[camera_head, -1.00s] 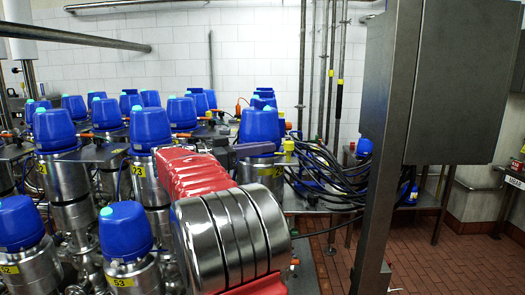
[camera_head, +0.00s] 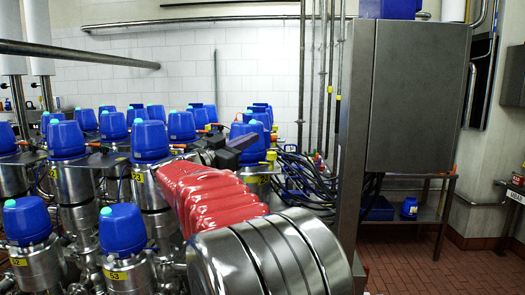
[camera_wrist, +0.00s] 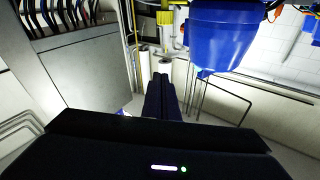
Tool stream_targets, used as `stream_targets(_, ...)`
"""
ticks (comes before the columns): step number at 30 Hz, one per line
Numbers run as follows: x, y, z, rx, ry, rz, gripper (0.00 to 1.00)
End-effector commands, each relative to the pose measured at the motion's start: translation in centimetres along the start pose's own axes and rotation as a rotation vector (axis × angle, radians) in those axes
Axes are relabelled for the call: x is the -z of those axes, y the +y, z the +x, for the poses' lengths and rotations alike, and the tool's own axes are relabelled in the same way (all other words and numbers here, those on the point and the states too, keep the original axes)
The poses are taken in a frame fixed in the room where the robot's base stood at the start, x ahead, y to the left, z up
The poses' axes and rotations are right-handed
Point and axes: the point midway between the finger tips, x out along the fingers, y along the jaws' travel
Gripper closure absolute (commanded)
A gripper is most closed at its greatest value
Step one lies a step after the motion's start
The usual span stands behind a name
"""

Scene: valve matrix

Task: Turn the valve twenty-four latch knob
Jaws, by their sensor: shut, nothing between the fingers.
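My gripper (camera_head: 240,145) is at the end of my red and steel arm, at the back right of the valve group. In the wrist view its dark fingers (camera_wrist: 163,95) lie together, with nothing between them. A blue-capped valve (camera_head: 246,132) is right by it in the head view, partly hidden by it. In the wrist view a large blue cap (camera_wrist: 222,35) is above and right of the fingers, apart from them in the picture. A yellow knob (camera_wrist: 165,18) shows left of that cap, beyond the fingertips. I cannot read a label for valve twenty-four.
Many blue-capped valves stand in rows at left, including one labelled 53 (camera_head: 122,229). A grey cabinet (camera_head: 415,90) and its steel post (camera_head: 350,140) stand at right. Tiled floor (camera_head: 420,265) is clear at lower right.

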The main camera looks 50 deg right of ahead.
Motion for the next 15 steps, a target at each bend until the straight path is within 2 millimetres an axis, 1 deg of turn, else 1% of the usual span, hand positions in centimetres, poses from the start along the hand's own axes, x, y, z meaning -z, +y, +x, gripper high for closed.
stream_targets(5,1.6,-2.8,-2.2,0.186,0.006,0.047,1.0)
stream_targets(8,2.5,-4.7,-4.2,0.32,-0.001,0.073,1.0)
stream_targets(11,3.2,-6.7,-7.2,0.481,-0.02,0.096,1.0)
stream_targets(14,3.4,-8.3,-10.9,0.646,-0.055,0.107,1.0)
stream_targets(15,3.3,-8.8,-12.5,0.71,-0.073,0.107,1.0)
